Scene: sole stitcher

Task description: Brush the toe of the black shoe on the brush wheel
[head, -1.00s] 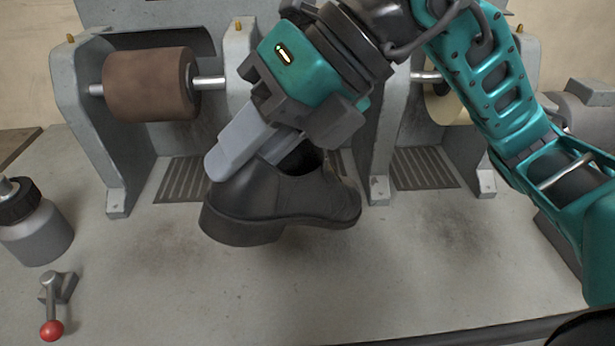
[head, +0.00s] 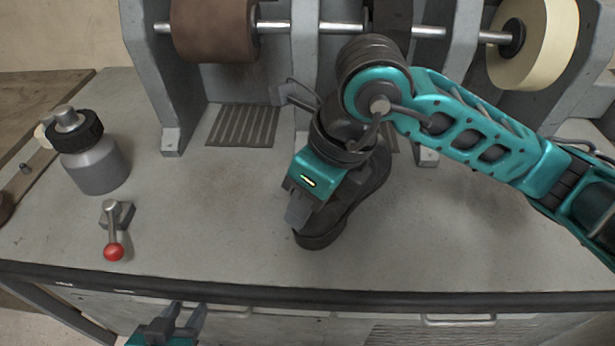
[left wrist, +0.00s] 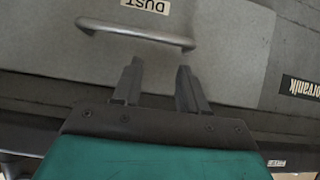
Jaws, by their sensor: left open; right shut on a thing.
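The black shoe (head: 369,190) is low over the bench in the head view, partly hidden by my right arm. Its heel end is nearer me and its other end points toward the machine. My right gripper (head: 298,220) is shut on the shoe near the heel end; I cannot tell if the shoe touches the bench. A brown wheel (head: 214,28), a mostly hidden dark wheel (head: 391,16) and a cream wheel (head: 533,40) sit on the shaft behind, apart from the shoe. My left gripper (head: 186,316) is open and empty before the bench front; it also shows in the left wrist view (left wrist: 157,80).
A grey bottle with black cap (head: 95,165) and a red-knobbed lever (head: 114,250) stand on the bench at left. Grey machine uprights (head: 305,50) flank the wheels. The left wrist view shows a drawer handle (left wrist: 135,34) beyond the fingers. The bench front right is clear.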

